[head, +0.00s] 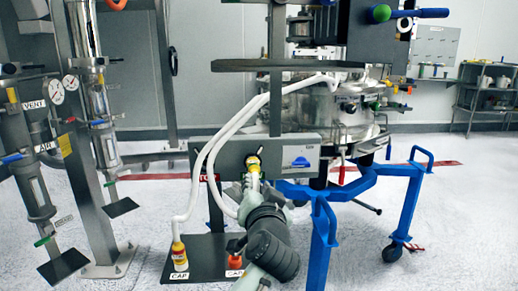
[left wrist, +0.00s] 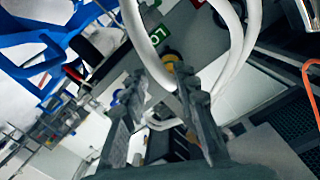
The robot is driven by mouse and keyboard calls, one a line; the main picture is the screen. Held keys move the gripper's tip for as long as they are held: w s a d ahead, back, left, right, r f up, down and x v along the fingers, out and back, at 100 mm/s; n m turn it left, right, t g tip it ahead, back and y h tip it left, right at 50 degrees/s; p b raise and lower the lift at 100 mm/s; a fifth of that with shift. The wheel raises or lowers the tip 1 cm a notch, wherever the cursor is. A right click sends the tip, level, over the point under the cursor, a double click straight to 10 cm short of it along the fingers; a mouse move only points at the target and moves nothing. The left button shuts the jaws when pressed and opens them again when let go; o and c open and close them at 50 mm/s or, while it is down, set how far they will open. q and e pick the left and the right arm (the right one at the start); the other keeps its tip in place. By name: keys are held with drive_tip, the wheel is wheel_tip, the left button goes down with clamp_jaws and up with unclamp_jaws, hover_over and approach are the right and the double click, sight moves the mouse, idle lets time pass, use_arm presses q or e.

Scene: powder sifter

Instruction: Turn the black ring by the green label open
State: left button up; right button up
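A black ring with a yellow part (head: 253,161) sits on the front of a grey panel, low in the middle of the head view. In the left wrist view a yellow and dark round fitting (left wrist: 172,58) shows just beyond the fingertips, partly behind a white hose. A green label (left wrist: 155,32) with white letters lies beside it; its wording is cut off. My left gripper (head: 248,184) is in front of and just below the ring. Its two fingers (left wrist: 160,74) are apart with nothing visible clamped between them; contact with the ring cannot be told. My right gripper is out of view.
White hoses (head: 206,165) loop close to the left gripper. A yellow-topped bottle-shaped fitting (head: 179,254) and an orange cap (head: 236,246) stand on a dark base plate below. A blue wheeled frame (head: 322,240) stands to the right. Open floor lies farther right.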

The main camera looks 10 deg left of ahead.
use_arm(q)
drive_tip(key=t, duration=0.1)
approach(259, 152)
drive_tip(key=p+x, duration=0.1)
drive_tip(key=x, duration=0.7)
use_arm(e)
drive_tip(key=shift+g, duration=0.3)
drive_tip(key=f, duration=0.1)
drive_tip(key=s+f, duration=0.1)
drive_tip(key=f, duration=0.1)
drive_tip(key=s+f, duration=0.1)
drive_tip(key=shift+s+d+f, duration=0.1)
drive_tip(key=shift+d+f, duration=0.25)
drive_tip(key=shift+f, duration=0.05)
use_arm(q)
drive_tip(key=shift+c, duration=0.2)
clamp_jaws()
